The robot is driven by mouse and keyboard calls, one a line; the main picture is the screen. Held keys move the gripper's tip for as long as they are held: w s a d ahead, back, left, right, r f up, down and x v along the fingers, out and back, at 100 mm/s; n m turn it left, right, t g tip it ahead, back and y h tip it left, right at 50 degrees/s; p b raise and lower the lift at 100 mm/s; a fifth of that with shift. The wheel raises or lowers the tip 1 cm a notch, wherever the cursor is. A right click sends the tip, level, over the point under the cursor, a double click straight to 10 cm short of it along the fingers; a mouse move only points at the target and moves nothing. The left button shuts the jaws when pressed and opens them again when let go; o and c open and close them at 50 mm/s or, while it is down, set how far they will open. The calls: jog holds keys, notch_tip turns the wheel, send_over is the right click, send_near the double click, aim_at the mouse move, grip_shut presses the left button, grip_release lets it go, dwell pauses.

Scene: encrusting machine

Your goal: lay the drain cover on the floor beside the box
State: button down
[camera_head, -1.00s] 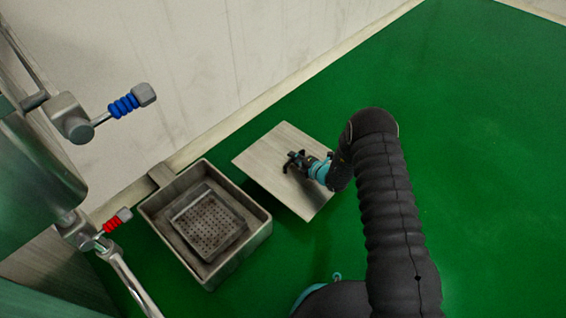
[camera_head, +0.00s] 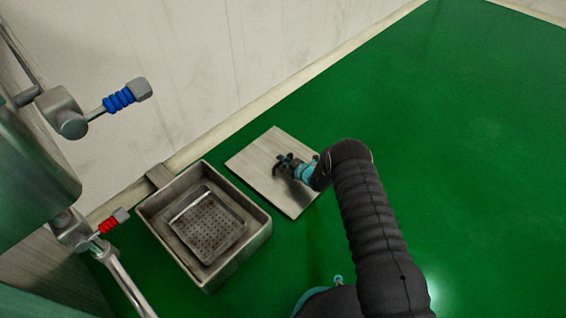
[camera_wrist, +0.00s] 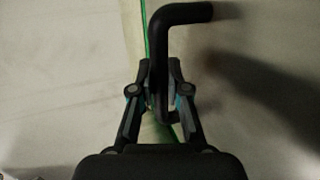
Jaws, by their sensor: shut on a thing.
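The drain cover (camera_head: 257,163) is a flat, pale grey square plate with a dark bent handle (camera_wrist: 181,16). In the head view it lies roughly level to the upper right of the box (camera_head: 258,238), low over the green floor; I cannot tell whether it touches. My gripper (camera_head: 284,165) is above the middle of the cover. In the wrist view my gripper (camera_wrist: 160,72) is shut on the dark handle, one finger on each side. The box is an open grey metal box with a perforated inner piece (camera_head: 208,226). The cover does not sit over its opening.
The wall (camera_head: 225,60) and its pale base strip (camera_head: 235,122) run behind the box and cover. A metal pipe with blue (camera_head: 118,100) and red (camera_head: 108,225) valve handles stands at the left. The green floor (camera_head: 460,150) is clear to the right.

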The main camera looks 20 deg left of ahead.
jog(key=shift+w+f, duration=0.1)
jog(key=shift+f, duration=0.1)
jog(key=c, duration=1.2)
grip_release()
jog(key=shift+f, duration=0.1)
jog(key=shift+o, duration=0.2)
jog(key=shift+s+d+r, duration=0.15)
jog(key=shift+s+r, duration=0.05)
jog(key=shift+r, duration=0.05)
notch_tip(320, 180, up, 4)
jog(key=p, duration=0.2)
send_over(301, 183)
jog(key=shift+s+f, duration=0.1)
